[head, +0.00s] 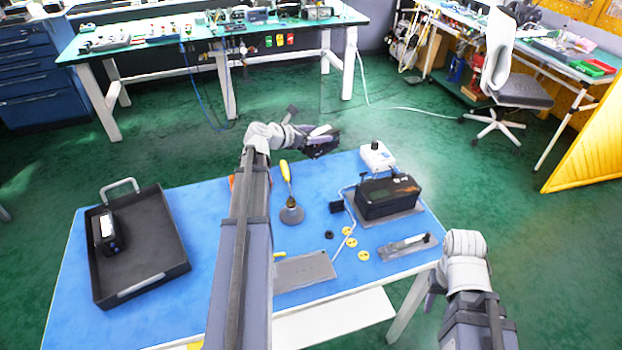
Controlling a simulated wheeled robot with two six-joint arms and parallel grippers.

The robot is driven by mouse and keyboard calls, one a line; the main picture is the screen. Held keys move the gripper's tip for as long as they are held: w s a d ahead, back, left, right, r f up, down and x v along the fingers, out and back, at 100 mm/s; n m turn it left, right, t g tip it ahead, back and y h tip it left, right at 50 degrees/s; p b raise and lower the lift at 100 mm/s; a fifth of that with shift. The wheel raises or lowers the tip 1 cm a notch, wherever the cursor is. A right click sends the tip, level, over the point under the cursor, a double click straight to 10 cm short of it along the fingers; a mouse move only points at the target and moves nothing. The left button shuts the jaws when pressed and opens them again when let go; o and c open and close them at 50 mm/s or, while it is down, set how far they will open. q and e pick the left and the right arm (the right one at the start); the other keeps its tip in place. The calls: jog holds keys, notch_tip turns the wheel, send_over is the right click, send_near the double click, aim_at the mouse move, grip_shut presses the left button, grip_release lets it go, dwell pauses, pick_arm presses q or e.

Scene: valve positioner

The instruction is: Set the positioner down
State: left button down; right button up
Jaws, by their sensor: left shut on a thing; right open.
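My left arm reaches over the blue-topped table (188,215) to its far edge. There my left gripper (318,141) is shut on a dark block, the positioner (323,150). The block is held above the table's far edge, partly covered by the gripper, so its details are unclear. My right gripper (433,288) is at the table's right front edge, open and mostly hidden by my own wrist. It is away from the positioner.
A black tray (160,270) holding a black box (107,232) is at left. A black device with a display (386,197), a white unit (377,157), a yellow-handled tool (286,175), a grey plate (305,270), yellow discs (363,255) and a metal bracket (408,246) crowd the right.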

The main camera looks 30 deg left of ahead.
pick_arm(q)
jog(key=shift+f+b, duration=5.1)
jog(key=shift+r, duration=0.15)
grip_release()
jog(key=p+v, duration=0.5)
jog(key=v, duration=0.7)
